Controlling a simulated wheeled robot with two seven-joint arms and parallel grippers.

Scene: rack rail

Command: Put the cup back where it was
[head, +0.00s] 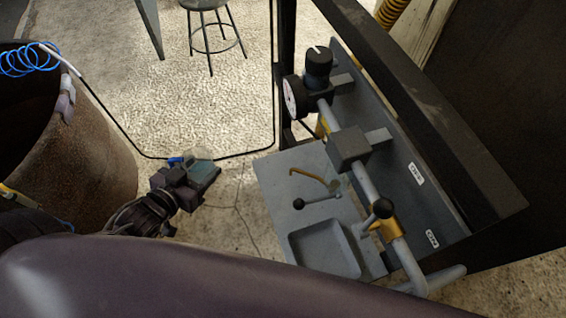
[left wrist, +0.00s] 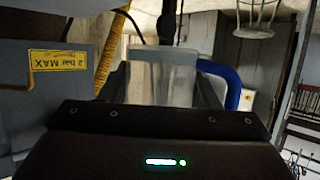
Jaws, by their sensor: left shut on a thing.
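A translucent cup (head: 199,155) with a blue handle is in my left gripper (head: 203,173), left of the grey rack shelf and over the floor. In the left wrist view the clear cup (left wrist: 163,72) stands between the fingers, with its blue handle (left wrist: 222,80) on the right. The left gripper is shut on it. The cup looks roughly upright, and its lower part is hidden by the gripper. The grey shelf (head: 279,187) has a shallow square recess (head: 325,247) that looks empty. My right gripper does not show.
A pipe rail (head: 366,185) with a gauge (head: 294,97), a black knob (head: 319,62) and ball-ended levers (head: 299,203) runs above the shelf. A rusty drum (head: 95,150) with a blue coiled hose (head: 28,60) stands left. A stool (head: 212,30) is far back.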

